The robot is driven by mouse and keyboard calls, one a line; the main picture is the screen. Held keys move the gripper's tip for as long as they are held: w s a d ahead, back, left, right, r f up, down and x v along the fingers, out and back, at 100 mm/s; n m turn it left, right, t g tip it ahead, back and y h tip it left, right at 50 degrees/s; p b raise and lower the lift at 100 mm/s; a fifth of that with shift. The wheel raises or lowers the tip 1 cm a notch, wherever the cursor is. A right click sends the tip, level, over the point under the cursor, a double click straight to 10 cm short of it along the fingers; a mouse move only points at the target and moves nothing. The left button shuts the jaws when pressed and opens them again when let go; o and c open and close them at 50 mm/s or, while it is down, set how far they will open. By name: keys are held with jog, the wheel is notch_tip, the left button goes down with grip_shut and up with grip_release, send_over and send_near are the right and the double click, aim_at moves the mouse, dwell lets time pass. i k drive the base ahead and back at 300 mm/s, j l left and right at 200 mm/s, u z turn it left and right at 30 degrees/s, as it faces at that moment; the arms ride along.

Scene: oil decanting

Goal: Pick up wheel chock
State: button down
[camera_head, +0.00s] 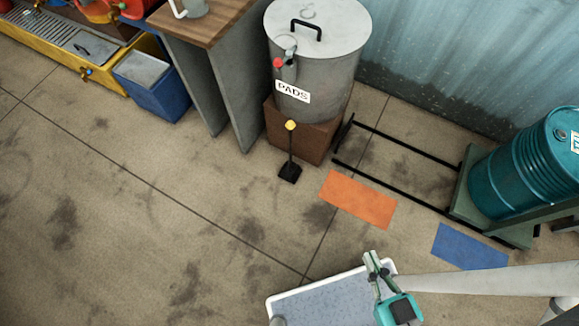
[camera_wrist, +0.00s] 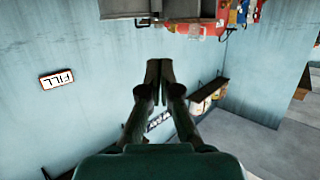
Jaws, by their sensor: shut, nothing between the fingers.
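The wheel chock (camera_head: 290,172) appears to be the small black block on the floor in the head view, with a thin upright rod topped by a yellow knob (camera_head: 291,125). It stands in front of the brown block under the grey drum. My gripper (camera_head: 372,262) is at the lower middle, well apart from the chock, to its right and nearer to me. Its fingers are together and empty. In the wrist view the closed fingertips (camera_wrist: 159,70) point toward a blue wall, and the chock is not seen there.
A grey drum marked PADS (camera_head: 318,60) stands on a brown block (camera_head: 300,130). Orange (camera_head: 357,199) and blue (camera_head: 469,247) floor patches lie to the right, near black rails and a teal barrel (camera_head: 520,175). A blue bin (camera_head: 152,85) stands upper left. Left floor is clear.

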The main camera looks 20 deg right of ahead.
aim_at(291, 171)
jog(key=i+j+u, duration=0.15)
jog(key=i+u, duration=0.2)
jog(key=i, duration=0.2)
jog(key=i+u, duration=0.4)
jog(key=i, duration=0.15)
